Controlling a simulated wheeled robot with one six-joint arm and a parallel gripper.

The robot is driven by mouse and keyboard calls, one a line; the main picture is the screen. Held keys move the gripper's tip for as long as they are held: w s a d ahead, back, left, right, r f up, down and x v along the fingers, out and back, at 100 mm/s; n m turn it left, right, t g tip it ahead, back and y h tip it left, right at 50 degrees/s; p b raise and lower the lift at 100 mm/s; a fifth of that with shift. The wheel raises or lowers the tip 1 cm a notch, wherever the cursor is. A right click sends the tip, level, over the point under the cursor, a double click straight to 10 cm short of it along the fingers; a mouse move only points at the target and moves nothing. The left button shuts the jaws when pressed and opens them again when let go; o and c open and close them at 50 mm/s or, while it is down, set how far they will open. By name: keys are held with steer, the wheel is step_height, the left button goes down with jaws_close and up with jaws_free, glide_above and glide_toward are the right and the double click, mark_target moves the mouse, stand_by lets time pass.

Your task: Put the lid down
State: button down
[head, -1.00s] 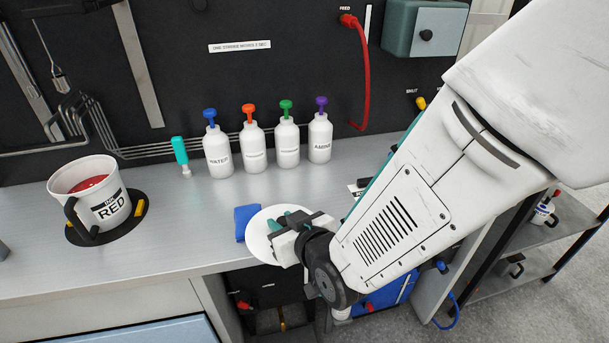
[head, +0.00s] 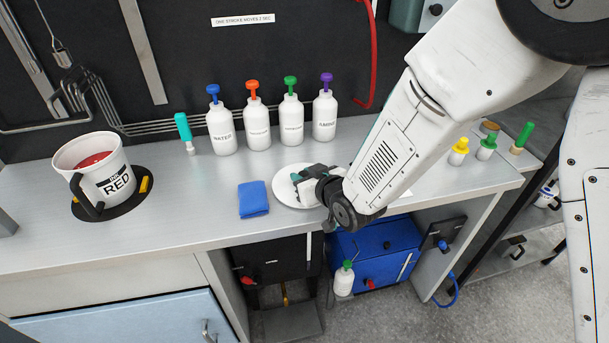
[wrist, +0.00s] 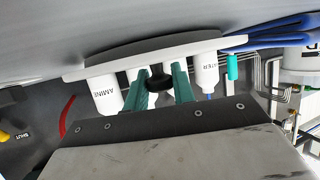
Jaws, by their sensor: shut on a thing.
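The lid is a white round disc (head: 284,182) with a dark knob (wrist: 160,79). It lies flat, at or just above the grey counter, right of the blue cloth (head: 253,199); I cannot tell whether it touches the counter. My gripper (head: 308,177) is over the lid, and its two green fingers (wrist: 162,88) are shut on the knob. My gripper and wrist hide the lid's right part in the head view. The wrist view shows the lid (wrist: 200,44) nearly edge-on and upside down, close to the counter surface.
Several white pump bottles (head: 257,128) stand behind the lid, with a teal-handled tool (head: 185,132) left of them. An open red ink bucket (head: 108,176) sits on a black round base at left. Bare counter lies between bucket and cloth. Small capped bottles (head: 487,148) stand at right.

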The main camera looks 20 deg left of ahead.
steer(key=c, duration=1.2)
jaws_free()
steer(key=shift+f, duration=0.1)
steer(key=shift+o, duration=0.2)
steer(key=shift+s+d+r, duration=0.1)
steer(key=shift+r, duration=0.15)
steer(key=v, duration=1.1)
steer(key=shift+s+d+r, duration=0.15)
steer(key=shift+s+d, duration=0.05)
steer(key=shift+d, duration=0.05)
